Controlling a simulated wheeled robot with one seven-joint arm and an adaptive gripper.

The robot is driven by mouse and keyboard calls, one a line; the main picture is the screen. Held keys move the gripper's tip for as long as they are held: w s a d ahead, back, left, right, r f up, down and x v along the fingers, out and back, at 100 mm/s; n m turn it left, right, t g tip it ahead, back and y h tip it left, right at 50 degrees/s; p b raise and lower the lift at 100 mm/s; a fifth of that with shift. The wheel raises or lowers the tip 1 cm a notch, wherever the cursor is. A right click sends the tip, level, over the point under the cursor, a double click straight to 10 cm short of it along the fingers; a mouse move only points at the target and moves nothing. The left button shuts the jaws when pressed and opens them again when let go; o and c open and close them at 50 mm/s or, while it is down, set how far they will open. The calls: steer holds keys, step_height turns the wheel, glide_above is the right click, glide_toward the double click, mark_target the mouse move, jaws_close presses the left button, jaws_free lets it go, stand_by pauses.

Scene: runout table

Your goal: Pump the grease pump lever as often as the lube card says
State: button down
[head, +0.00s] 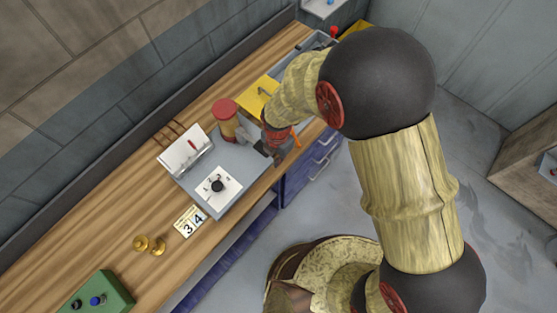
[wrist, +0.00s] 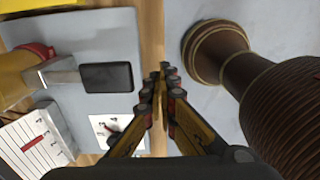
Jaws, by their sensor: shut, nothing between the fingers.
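The grease pump (head: 226,120), a pale yellow cylinder with a red cap, stands on a grey base plate (head: 236,170). In the wrist view, its grey lever arm (wrist: 62,76) ends in a black pad (wrist: 105,77). My gripper (head: 272,156) is by the pad, at the bench's front edge. In the wrist view, my gripper (wrist: 162,75) is shut and empty, right of the pad with a visible gap. A white plate reading "3 4" (head: 190,221) lies on the bench; I cannot tell whether it is the lube card.
A white gauge-like box (head: 185,150) and a white panel with a black knob (head: 218,187) are on the base plate. Two brass pieces (head: 150,244) and a green button box (head: 97,296) are nearer. A yellow tray (head: 257,97) lies beyond the pump. Floor is open at right.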

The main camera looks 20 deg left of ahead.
step_height(320, 180, up, 7)
steer(key=s+d, duration=0.1)
steer(key=d, duration=0.1)
steer(key=shift+s+d+r, duration=0.15)
steer(key=shift+d, duration=0.1)
stand_by(0.8)
